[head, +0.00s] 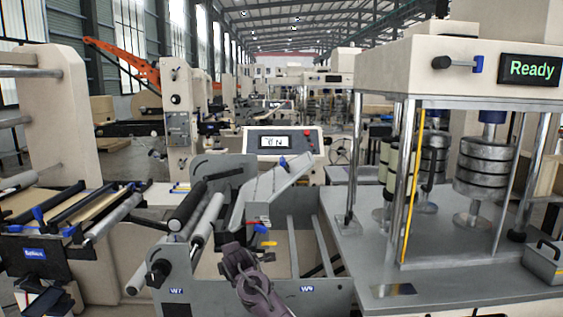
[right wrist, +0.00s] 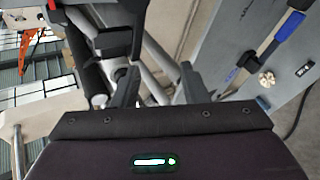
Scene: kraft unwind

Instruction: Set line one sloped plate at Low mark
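The sloped plate (head: 275,187) is a grey tilted panel on the middle machine in the head view, rising toward the right. A blue-handled lever (head: 283,163) is at its upper edge. Blue and yellow handles (head: 268,243) sit below its lower end. I cannot read a Low mark. My right gripper (head: 243,262) is just below these handles, apart from the plate. In the right wrist view its two fingers (right wrist: 158,88) are spread with nothing between them. A grey panel with a blue-handled lever (right wrist: 289,27) is at the right there. My left gripper is not in view.
Dark and metal rollers (head: 188,205) lie left of the plate. A control box with a screen (head: 283,141) stands behind. A press with steel posts and a "Ready" display (head: 529,69) fills the right. Another roller machine (head: 85,205) is at the left.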

